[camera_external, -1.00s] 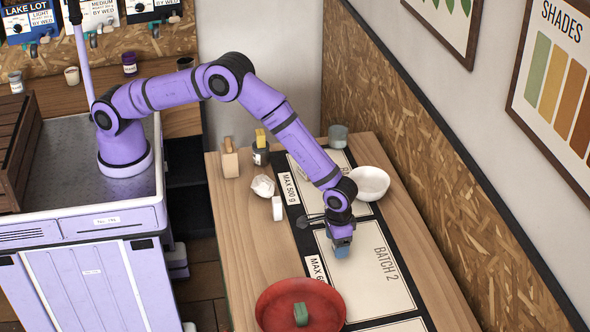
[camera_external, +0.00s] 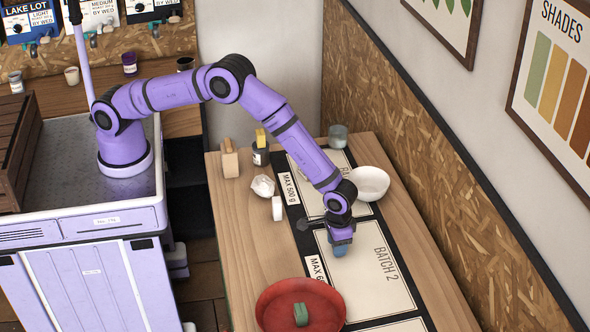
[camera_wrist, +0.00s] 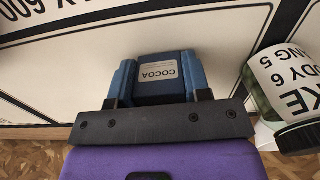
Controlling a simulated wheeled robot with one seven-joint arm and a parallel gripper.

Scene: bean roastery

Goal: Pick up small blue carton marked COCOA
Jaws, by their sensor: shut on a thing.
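The small blue carton (camera_wrist: 160,78) has a white label that reads COCOA, upside down in the wrist view. It sits between the two fingers of my gripper (camera_wrist: 160,92), which is shut on it. In the external view my gripper (camera_external: 339,246) points down over the BATCH 2 panel of the table. The carton shows there only as a small blue patch at the fingertips, mostly hidden by the gripper. I cannot tell whether its base touches the panel.
A red bowl (camera_external: 270,310) with a green block (camera_external: 301,314) in it stands at the near edge of the BATCH 2 panel (camera_external: 375,290). A white bowl (camera_external: 369,182) is behind my gripper. A labelled jar (camera_wrist: 285,90) shows at right in the wrist view. The OSB wall is at right.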

